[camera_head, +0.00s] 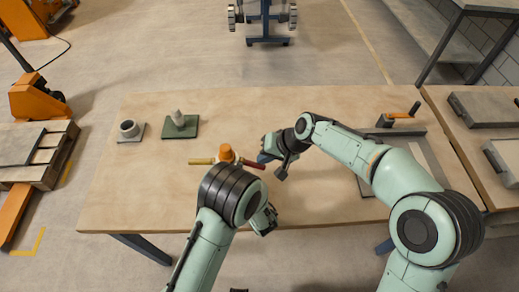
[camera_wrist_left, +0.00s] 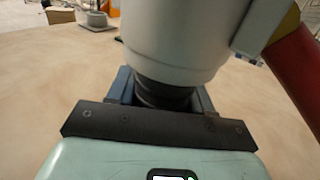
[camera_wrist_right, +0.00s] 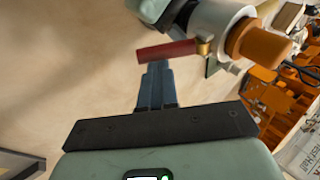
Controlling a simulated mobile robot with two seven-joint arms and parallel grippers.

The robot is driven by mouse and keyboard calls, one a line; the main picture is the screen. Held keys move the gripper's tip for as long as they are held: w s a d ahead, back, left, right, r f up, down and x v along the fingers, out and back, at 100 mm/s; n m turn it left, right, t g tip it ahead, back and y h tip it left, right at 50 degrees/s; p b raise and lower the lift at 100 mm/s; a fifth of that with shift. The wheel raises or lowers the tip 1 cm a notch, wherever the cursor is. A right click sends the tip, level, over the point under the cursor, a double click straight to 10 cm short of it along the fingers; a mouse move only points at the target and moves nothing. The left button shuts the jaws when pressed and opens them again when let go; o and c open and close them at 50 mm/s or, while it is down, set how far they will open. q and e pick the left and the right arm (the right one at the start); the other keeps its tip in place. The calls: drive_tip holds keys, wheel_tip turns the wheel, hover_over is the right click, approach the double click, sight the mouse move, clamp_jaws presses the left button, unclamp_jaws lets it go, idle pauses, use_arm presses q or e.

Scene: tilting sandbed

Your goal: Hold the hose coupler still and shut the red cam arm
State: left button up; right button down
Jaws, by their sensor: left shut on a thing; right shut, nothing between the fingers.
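The hose coupler (camera_wrist_left: 185,35) is a pale grey body with a dark lower neck; its orange top (camera_head: 226,153) shows in the head view. A yellow arm (camera_head: 202,161) sticks out to its left and the red cam arm (camera_head: 252,164) to its right. My right gripper (camera_head: 264,158) is shut and empty at the red cam arm's outer half. In the right wrist view its fingertips (camera_wrist_right: 157,66) lie close against the red cam arm (camera_wrist_right: 168,51); contact is unclear.
A grey ring-shaped part (camera_head: 129,128) and a green plate with a grey cone (camera_head: 180,124) stand at the table's back left. A grey frame with an orange handle (camera_head: 400,115) lies at the right, partly behind my right arm. The wooden table (camera_head: 320,205) is bare at front middle.

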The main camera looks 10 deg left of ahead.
wheel_tip(320, 180, down, 2)
drive_tip(key=y, duration=0.2)
drive_tip(key=shift+d+y, duration=0.15)
drive_tip(key=shift+y, duration=0.25)
drive_tip(key=y, duration=0.1)
drive_tip(key=f+y, duration=0.1)
drive_tip(key=shift+s+a+f+m+y, duration=0.1)
drive_tip(key=shift+a+f+m+y, duration=0.1)
drive_tip(key=shift+m+y, duration=0.1)
drive_tip(key=shift+a+f+y, duration=0.1)
drive_tip(key=shift+a+y, duration=0.1)
drive_tip(key=shift+y, duration=0.1)
drive_tip(key=shift+r, duration=0.85)
